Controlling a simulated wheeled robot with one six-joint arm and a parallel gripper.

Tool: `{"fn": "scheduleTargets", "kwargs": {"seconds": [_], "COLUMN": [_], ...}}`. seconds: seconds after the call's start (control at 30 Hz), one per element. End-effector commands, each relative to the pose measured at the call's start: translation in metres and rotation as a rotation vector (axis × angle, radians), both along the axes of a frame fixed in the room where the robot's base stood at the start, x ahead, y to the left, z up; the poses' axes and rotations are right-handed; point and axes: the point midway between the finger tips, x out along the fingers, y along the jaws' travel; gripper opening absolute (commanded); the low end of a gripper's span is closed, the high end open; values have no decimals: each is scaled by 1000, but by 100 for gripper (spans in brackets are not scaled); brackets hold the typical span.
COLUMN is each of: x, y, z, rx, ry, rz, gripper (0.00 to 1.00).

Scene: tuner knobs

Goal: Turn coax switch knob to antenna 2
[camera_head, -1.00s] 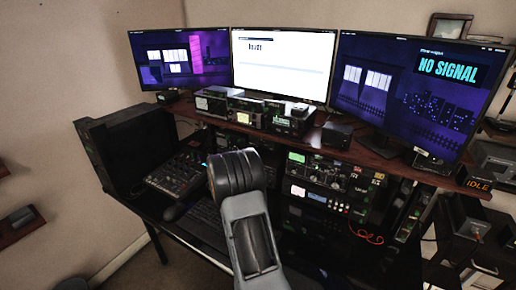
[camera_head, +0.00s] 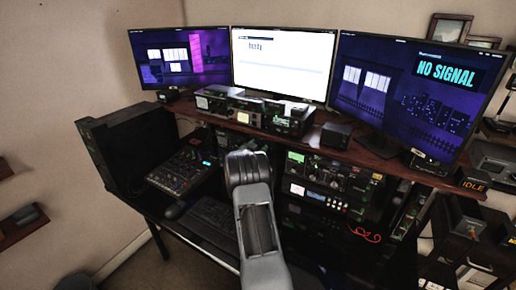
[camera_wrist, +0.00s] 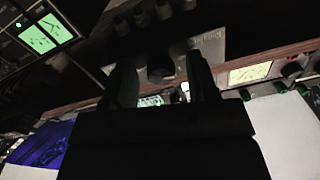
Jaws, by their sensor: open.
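In the wrist view, my gripper (camera_wrist: 161,64) is open, with one dark finger at each side of a dark round knob (camera_wrist: 159,73). The knob is on a grey panel (camera_wrist: 222,46) with faint lettering too blurred to read. A gap shows between the fingers and the knob, and I cannot tell whether either touches it. The knob's pointer and the antenna markings cannot be made out. In the head view, my own arm hides the gripper and the knob.
A radio stack (camera_head: 330,178) stands right of my arm, under a wooden shelf (camera_head: 345,153) with monitors. A mixer (camera_head: 183,170) and keyboard (camera_head: 212,216) are at left. In the wrist view, lit green displays (camera_wrist: 45,33) and other knobs are close by.

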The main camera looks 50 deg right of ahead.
Motion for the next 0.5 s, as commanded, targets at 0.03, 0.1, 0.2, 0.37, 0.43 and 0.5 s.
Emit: {"fn": "scheduleTargets", "kwargs": {"seconds": [0.03,0.1,0.2,0.37,0.43,0.5], "x": [0,0,0,0,0,0], "y": [0,0,0,0,0,0], "z": [0,0,0,0,0,0], "rx": [0,0,0,0,0,0], "ry": [0,0,0,0,0,0], "rz": [0,0,0,0,0,0], "gripper": [53,47,38,23,16,9]}}
